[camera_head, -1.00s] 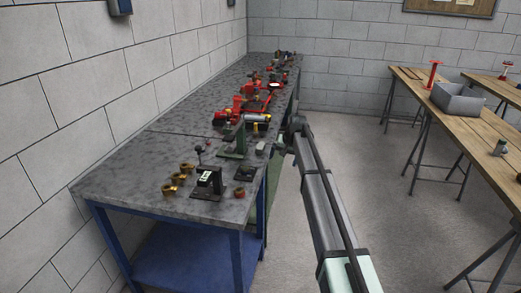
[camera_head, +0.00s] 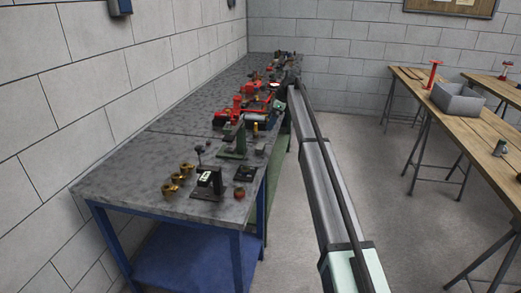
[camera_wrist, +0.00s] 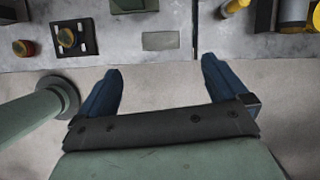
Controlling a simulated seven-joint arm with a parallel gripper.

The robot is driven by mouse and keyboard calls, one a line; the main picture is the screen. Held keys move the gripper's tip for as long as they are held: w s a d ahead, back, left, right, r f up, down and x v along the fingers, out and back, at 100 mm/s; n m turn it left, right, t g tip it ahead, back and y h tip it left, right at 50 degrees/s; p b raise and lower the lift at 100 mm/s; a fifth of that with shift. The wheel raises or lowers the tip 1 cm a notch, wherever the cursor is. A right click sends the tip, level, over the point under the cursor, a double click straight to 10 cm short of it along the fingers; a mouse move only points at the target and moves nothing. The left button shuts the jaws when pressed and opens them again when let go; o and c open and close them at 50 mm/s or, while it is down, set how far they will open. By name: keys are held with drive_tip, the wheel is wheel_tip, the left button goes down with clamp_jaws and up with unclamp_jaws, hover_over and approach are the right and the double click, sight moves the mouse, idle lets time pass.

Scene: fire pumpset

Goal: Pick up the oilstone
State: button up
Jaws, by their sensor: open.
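A flat grey rectangular block, which looks like the oilstone (camera_wrist: 160,40), lies on the grey worktop near its front edge. It also shows small in the head view (camera_head: 260,149), beside a green stand. My gripper (camera_wrist: 160,65) is open and empty, with its two blue fingers spread apart. In the wrist view the block lies just beyond the fingertips, in line with the gap between them and not touched. In the head view my arm reaches along the bench's right side, and its fingers cannot be made out.
A dark plate with a round fitting (camera_wrist: 68,38) and a reddish knob (camera_wrist: 23,48) lie left of the block in the wrist view. A green stand (camera_head: 233,143) and red equipment (camera_head: 240,103) crowd the bench (camera_head: 120,185). Floor is clear right of it.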

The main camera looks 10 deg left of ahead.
drive_tip(key=m, duration=0.1)
hover_over(261, 145)
drive_tip(key=d, duration=0.2)
drive_tip(key=f, duration=0.8)
drive_tip(key=shift+s+a, duration=0.15)
drive_tip(key=shift+s, duration=0.15)
drive_tip(key=shift+d+x, duration=0.2)
drive_tip(key=shift+x, duration=1.15)
drive_tip(key=shift+d+x, duration=0.25)
drive_tip(key=shift+x, duration=1.05)
drive_tip(key=shift+f, duration=0.15)
drive_tip(key=shift+c, duration=0.3)
drive_tip(key=c, duration=1)
